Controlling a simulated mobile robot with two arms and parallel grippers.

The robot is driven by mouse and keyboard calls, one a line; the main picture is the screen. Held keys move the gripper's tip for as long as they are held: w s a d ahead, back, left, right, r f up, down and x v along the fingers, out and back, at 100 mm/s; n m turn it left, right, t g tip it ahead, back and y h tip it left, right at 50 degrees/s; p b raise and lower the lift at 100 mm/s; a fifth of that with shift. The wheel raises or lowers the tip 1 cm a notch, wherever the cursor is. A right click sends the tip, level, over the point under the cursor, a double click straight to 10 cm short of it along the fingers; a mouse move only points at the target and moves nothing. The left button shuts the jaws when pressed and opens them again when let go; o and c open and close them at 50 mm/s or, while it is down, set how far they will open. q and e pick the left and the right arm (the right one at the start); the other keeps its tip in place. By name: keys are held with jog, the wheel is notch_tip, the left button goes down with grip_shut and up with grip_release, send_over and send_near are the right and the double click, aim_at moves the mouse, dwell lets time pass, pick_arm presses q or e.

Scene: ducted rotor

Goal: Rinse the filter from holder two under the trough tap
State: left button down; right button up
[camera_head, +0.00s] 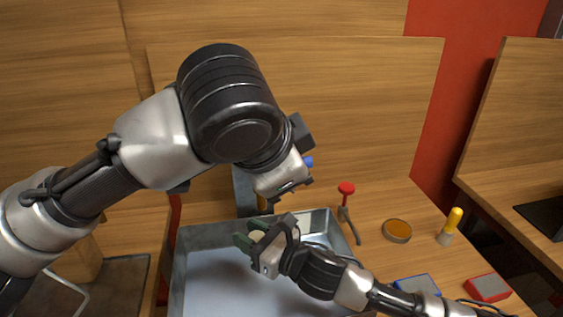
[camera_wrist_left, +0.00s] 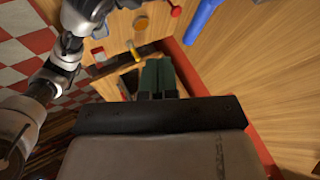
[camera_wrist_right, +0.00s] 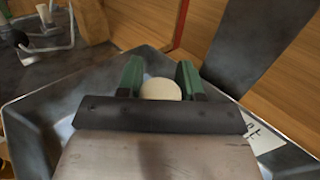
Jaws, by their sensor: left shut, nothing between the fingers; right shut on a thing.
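A pale cream round piece, likely the filter (camera_wrist_right: 160,89), sits between the green fingers of my right gripper (camera_wrist_right: 160,80). In the head view this filter (camera_head: 257,237) and the right gripper (camera_head: 246,240) are over the grey metal trough (camera_head: 188,270). My left gripper (camera_wrist_left: 157,75) has its green fingers together and empty. In the head view the left arm hangs in front of the tap's grey post (camera_head: 243,190) and hides most of the tap. A blue lever-like part (camera_head: 308,162) shows beside that wrist and in the left wrist view (camera_wrist_left: 203,20).
Right of the trough stand a red-topped tool (camera_head: 346,188), a round amber-topped dish (camera_head: 397,231) and a yellow-handled tool (camera_head: 452,225). A blue-edged block (camera_head: 415,283) and a red-edged block (camera_head: 488,288) lie nearer. A wooden panel (camera_head: 350,110) rises behind.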

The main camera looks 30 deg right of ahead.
pick_arm(q)
jog(key=shift+v, duration=0.95)
jog(key=shift+r+p, duration=0.7)
jog(key=shift+p, duration=0.05)
pick_arm(e)
jog(key=s+a, duration=0.4)
jog(key=a, duration=0.2)
jog(key=shift+s+a, duration=0.25)
jog(key=shift+a, duration=0.05)
dwell(0.3)
